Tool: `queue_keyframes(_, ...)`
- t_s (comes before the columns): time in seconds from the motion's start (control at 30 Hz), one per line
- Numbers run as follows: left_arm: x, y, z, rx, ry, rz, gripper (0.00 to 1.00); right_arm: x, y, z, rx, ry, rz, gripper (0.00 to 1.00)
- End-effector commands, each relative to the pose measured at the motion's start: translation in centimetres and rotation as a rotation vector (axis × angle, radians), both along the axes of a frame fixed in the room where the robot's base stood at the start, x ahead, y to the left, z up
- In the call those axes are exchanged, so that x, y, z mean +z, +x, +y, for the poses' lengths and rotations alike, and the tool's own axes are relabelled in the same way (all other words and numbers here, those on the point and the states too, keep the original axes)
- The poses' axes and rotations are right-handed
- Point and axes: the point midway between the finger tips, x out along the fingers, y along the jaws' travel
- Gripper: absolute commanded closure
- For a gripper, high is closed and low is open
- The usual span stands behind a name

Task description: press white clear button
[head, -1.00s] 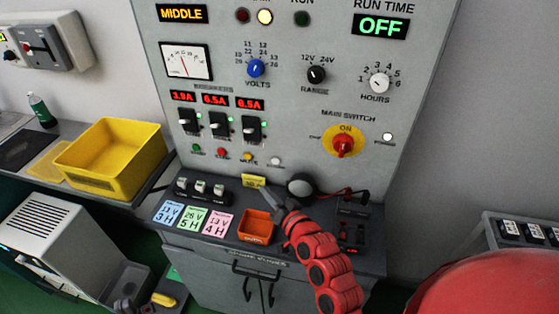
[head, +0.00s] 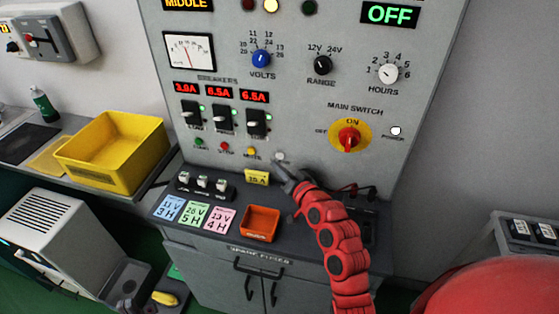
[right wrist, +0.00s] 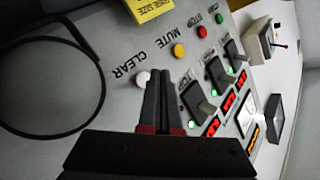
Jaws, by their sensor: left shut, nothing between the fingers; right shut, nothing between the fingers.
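The white clear button (head: 280,157) is at the right end of a row of small buttons low on the grey panel. In the right wrist view the white button (right wrist: 143,77) sits beside the printed word CLEAR. My right gripper (head: 280,165), on the red arm, is shut and empty, with its tips just below the button. In the right wrist view my gripper's fingertips (right wrist: 161,76) lie together immediately right of the button and cover part of its edge. I cannot tell whether they touch it. My left gripper is not discernible.
Yellow mute (head: 251,153), red stop (head: 224,147) and green (head: 199,142) buttons sit left of the button. Breaker switches (head: 222,119) are above. An orange tray (head: 260,222) and yellow label (head: 257,177) are below. A black ring (right wrist: 101,75) stands near the panel.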

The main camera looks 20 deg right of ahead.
Motion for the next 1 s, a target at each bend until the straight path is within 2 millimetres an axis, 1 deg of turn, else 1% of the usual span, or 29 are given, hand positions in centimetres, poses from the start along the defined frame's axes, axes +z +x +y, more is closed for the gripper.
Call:
queue_keyframes(0.03, -0.44, 0.00, 0.00, 0.000, 0.000, -0.001, 1.00, -0.13, 0.32, -0.24, -0.001, 0.000, -0.002, 1.00)
queue_keyframes(0.2, -0.63, 0.00, 0.00, 0.000, 0.000, 0.000, 1.00, 0.08, 0.80, -0.54, 0.000, -0.001, -0.002, 1.00)
queue_keyframes(1.0, -0.58, -0.01, 0.00, 0.000, 0.000, 0.000, 1.00, 0.10, 0.79, -0.52, 0.000, -0.001, -0.001, 1.00)
